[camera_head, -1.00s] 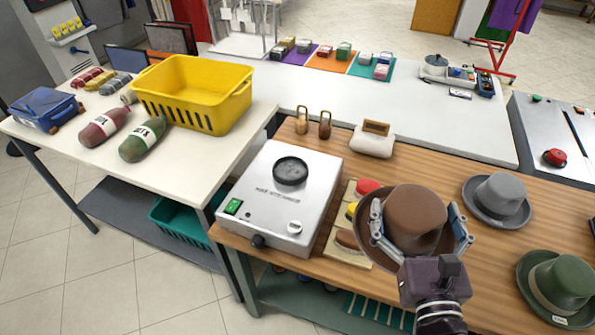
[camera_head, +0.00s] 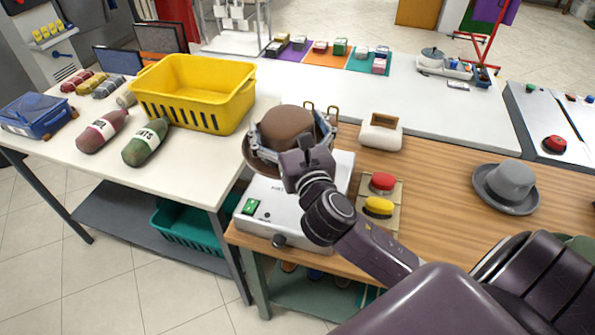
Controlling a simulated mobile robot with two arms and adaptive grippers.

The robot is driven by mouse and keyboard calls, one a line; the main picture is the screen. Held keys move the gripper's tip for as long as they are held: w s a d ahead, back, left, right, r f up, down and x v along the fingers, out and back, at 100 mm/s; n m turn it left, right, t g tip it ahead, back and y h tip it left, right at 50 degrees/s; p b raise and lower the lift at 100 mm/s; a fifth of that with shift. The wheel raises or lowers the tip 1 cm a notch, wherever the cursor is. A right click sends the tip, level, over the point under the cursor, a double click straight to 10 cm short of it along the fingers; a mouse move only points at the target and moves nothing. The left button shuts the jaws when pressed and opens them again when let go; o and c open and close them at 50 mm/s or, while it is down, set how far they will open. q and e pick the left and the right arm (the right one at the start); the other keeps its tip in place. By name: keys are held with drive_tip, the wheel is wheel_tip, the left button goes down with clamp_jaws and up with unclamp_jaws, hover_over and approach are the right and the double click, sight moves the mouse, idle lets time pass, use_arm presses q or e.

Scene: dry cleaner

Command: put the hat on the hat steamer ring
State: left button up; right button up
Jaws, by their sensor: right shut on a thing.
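My right gripper (camera_head: 296,150) is shut on the brown hat (camera_head: 288,127), with its fingers on either side of the crown. The hat is upright, over the back part of the silver hat steamer (camera_head: 268,207). The steamer's dark round ring is hidden behind the hat and my gripper. I cannot tell whether the hat touches the ring or is held above it. The steamer's green switch (camera_head: 251,206) shows at its front left. My left gripper is not in view.
A grey hat (camera_head: 506,186) stands on the wooden table (camera_head: 447,200) at the right. Red (camera_head: 382,182) and yellow (camera_head: 378,206) pads sit on a board beside the steamer. A white box-shaped thing (camera_head: 381,133) is behind them. A yellow basket (camera_head: 193,92) is on the left table.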

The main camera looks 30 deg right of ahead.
drive_tip(key=w+d+r+m+g+h, duration=0.25)
drive_tip(key=w+d+r, duration=0.25)
drive_tip(key=d, duration=0.3)
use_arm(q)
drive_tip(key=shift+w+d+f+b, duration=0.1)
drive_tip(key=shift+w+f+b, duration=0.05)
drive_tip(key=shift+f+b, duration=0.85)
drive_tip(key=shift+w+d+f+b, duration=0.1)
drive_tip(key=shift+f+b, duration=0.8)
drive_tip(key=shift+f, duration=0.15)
use_arm(e)
drive_tip(key=shift+t+h, duration=0.45)
drive_tip(key=shift+s+d+f, duration=0.1)
drive_tip(key=shift+f, duration=4.85)
drive_tip(key=shift+s+d+f, duration=0.1)
drive_tip(key=shift+f, duration=4.85)
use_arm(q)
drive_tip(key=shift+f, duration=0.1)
use_arm(e)
drive_tip(key=shift+f, duration=0.1)
drive_tip(key=o, duration=0.9)
drive_tip(key=shift+c, duration=0.2)
